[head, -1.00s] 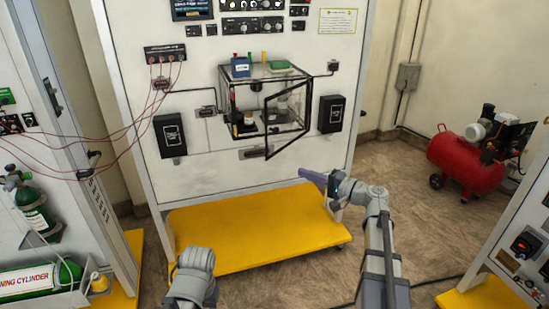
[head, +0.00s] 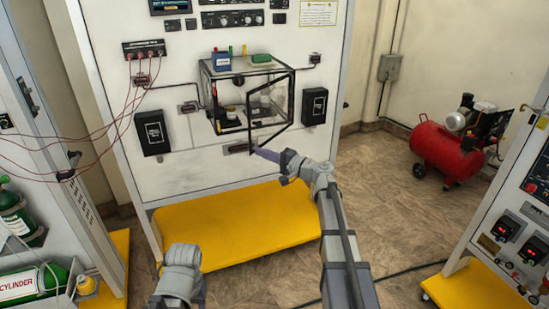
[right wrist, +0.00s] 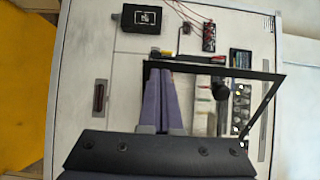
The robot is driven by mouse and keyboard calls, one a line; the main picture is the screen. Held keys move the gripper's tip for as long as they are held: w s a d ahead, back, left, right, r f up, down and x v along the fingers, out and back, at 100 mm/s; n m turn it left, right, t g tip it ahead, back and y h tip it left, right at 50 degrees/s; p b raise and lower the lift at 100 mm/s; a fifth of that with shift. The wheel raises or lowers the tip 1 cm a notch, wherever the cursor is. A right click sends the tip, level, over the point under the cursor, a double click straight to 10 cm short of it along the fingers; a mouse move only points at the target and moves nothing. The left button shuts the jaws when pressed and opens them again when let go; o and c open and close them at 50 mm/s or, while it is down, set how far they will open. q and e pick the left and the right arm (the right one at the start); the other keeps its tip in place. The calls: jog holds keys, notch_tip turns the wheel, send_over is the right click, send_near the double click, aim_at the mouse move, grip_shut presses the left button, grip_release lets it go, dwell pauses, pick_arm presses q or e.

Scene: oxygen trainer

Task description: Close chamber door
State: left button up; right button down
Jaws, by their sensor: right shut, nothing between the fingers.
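The chamber (head: 207,88) is a clear box with dark edges on the white panel. Its black-framed door (head: 293,92) stands open, swung out towards me at an angle. My right gripper (head: 258,152) is shut and empty, its purple fingertips at the door's lower front corner. In the right wrist view the purple fingers (right wrist: 165,95) lie together, with their tips at one end of a dark bar of the door frame (right wrist: 225,71). I cannot tell whether they touch it. A grey part of my left arm shows at the bottom; its fingers do not show.
Black boxes flank the chamber, left (head: 152,132) and right (head: 314,106). A blue box (head: 221,62) and a green item (head: 262,58) sit on top. A yellow base (head: 235,225) juts out below the panel. A red compressor (head: 440,150) stands at right.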

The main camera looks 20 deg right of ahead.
jog(key=shift+x, duration=0.9)
jog(key=shift+w+a, duration=0.2)
jog(key=shift+a, duration=0.1)
jog(key=w+a+m+t+h, duration=0.2)
jog(key=w+a, duration=0.5)
jog(key=w, duration=0.6)
jog(key=shift+m+h, duration=0.5)
jog(key=shift+h, duration=0.5)
jog(key=shift+s, duration=0.2)
